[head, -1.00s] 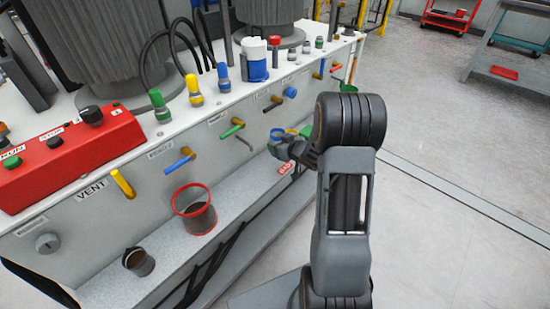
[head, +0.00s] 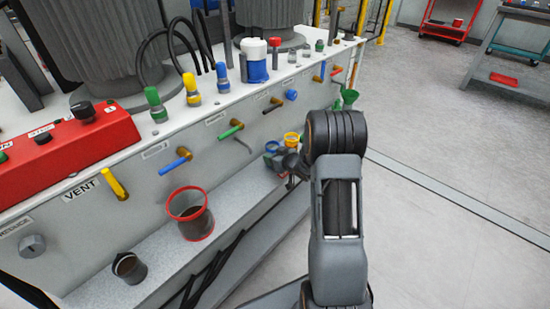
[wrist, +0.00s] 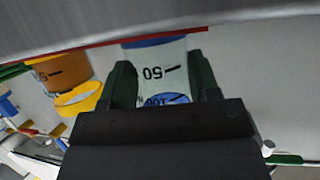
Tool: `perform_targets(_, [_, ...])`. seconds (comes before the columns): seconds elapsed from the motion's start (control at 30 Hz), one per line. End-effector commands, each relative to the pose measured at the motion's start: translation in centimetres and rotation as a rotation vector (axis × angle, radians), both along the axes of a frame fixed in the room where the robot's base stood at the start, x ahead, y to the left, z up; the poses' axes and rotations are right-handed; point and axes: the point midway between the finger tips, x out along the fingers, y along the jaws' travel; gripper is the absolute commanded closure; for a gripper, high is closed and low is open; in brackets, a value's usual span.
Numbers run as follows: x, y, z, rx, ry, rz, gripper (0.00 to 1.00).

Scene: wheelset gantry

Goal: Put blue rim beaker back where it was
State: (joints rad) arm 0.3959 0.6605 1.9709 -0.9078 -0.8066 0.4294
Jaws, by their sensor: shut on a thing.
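The blue rim beaker (wrist: 155,62) is between the two dark fingers of my gripper (wrist: 160,78) in the wrist view. It is pale, with 50 and 100 marks that appear upside down there. In the head view the blue rim (head: 272,147) shows just left of my gripper (head: 287,162), low against the bench front. My gripper is shut on this beaker. My arm hides part of that area, and I cannot tell whether the beaker's base touches the ledge.
A yellow rim beaker (wrist: 78,100) stands close beside the held one; it also shows in the head view (head: 291,139). A red rim beaker (head: 189,214) and a small dark cup (head: 129,268) stand farther left on the ledge (head: 160,250). Levers stick out of the panel above.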

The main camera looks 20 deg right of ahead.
Motion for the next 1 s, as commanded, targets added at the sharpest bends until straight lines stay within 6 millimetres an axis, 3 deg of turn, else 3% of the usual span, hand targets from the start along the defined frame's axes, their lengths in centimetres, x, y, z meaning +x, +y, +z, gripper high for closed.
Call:
perform_targets(0.2, [0.0, 0.0, -0.4, 0.001, 0.000, 0.000, 0.71])
perform_targets(0.23, [0.0, 0.0, -0.3, 0.000, 0.000, 0.000, 0.42])
perform_targets(0.47, [0.0, 0.0, -0.2, 0.000, 0.000, 0.000, 0.20])
perform_targets(0.8, [-0.1, 0.0, 0.3, 0.000, 0.000, 0.000, 0.19])
perform_targets(1.0, [-2.8, -0.9, 1.7, 0.002, 0.000, -0.004, 0.19])
